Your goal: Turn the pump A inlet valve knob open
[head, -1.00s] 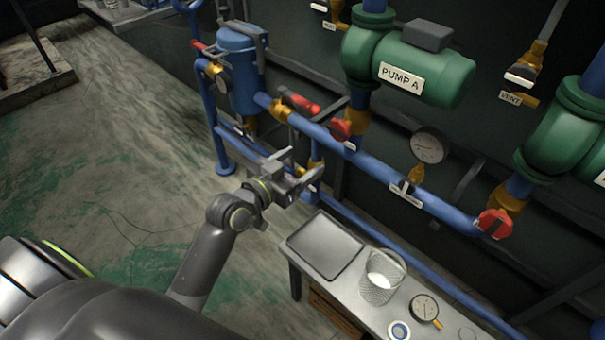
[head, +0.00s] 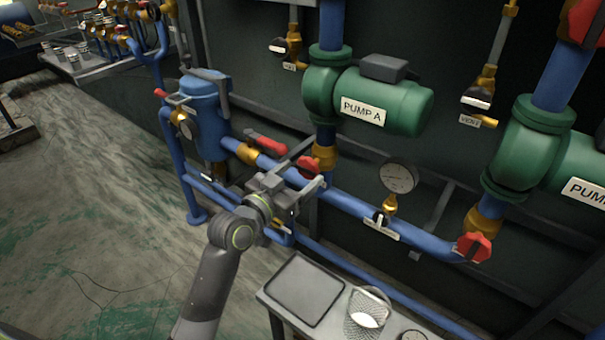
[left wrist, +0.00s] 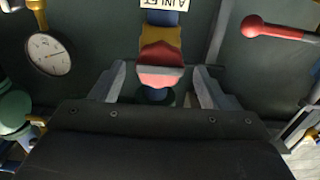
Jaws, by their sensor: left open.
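The pump A inlet valve knob (head: 308,163) is red and sits on a brass fitting below the green pump A (head: 383,100). It also shows in the left wrist view (left wrist: 160,72), with an upside-down label (left wrist: 165,4) reading INLET above it. My left gripper (head: 313,167) is open at the knob, one finger on each side of it in the wrist view. I cannot tell whether either finger touches the knob. My right gripper is not in view.
A blue pipe (head: 350,205) runs below the knob, with a pressure gauge (head: 398,177) to the right. A red lever (head: 265,143) is close on the left. A table with a tray (head: 305,290) and wire basket (head: 368,308) stands below.

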